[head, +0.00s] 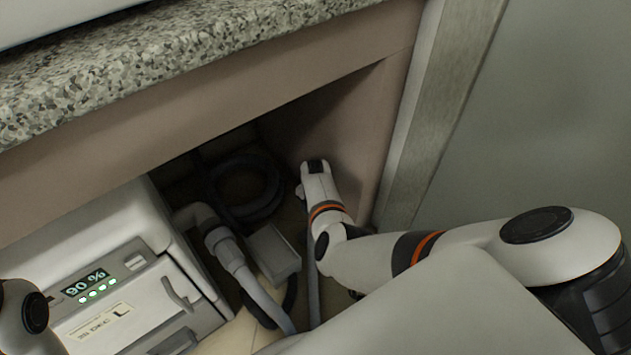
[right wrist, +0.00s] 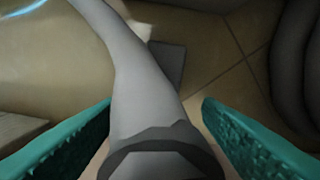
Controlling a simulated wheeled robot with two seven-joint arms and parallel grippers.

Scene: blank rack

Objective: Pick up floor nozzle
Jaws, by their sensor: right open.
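In the right wrist view, my right gripper (right wrist: 156,102) is open, with one teal finger on each side of a grey tapered tube (right wrist: 150,85). A dark collar crosses the tube close to the camera. Gaps show between tube and fingers. In the head view my right arm reaches into the recess under the counter, and its fingers are hidden. A flat grey block-shaped piece (head: 272,252), which may be the floor nozzle, lies left of my right forearm. I cannot tell for sure which part is the nozzle. My left gripper is out of view.
A white machine (head: 140,290) with a lit 90% display fills the recess's left side. A grey bent hose handle (head: 225,245) stands beside it. A dark coiled hose (head: 250,190) lies at the back. The granite counter (head: 150,75) overhangs; a side wall (head: 385,120) closes the right.

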